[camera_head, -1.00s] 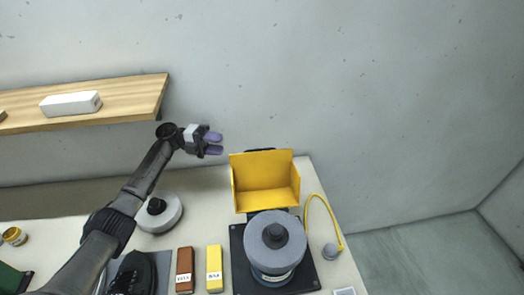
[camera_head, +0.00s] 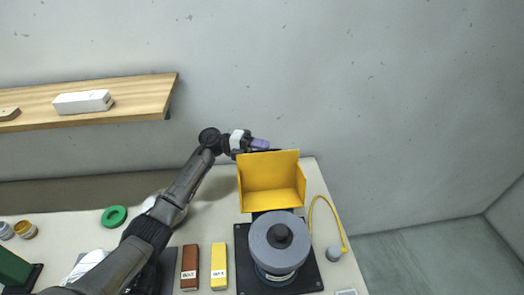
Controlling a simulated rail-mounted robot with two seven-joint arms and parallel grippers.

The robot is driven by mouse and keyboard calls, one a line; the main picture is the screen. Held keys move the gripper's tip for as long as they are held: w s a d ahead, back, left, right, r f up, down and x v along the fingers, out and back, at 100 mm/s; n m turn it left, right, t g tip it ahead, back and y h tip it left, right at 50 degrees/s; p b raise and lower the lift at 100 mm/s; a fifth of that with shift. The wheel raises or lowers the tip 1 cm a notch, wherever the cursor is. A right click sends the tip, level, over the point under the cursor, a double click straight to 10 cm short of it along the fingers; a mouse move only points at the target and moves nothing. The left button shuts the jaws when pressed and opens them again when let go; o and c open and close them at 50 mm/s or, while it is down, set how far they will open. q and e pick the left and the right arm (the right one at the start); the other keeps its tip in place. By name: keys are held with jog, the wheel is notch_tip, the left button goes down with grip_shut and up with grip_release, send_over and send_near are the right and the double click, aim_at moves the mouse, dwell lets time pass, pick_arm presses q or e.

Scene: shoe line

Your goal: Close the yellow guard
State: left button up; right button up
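The yellow guard (camera_head: 271,178) stands tipped up and open behind a grey round wheel (camera_head: 279,240) on a black base plate (camera_head: 313,275). My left gripper (camera_head: 260,144) is at the top left edge of the guard, at or just behind it. Its purple fingertips show beside the rim. I cannot tell whether they touch the guard or how far apart they are. My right gripper is not in view.
A brown block (camera_head: 190,267) and a yellow block (camera_head: 219,266) lie left of the base plate. A yellow cord (camera_head: 327,209) runs along the right. A wooden shelf (camera_head: 135,96) with a white box (camera_head: 83,102) hangs at left. A green ring (camera_head: 114,216) lies on the table.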

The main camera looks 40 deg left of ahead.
pick_arm(q)
jog(key=shift+c, duration=0.2)
grip_shut()
dwell(0.4)
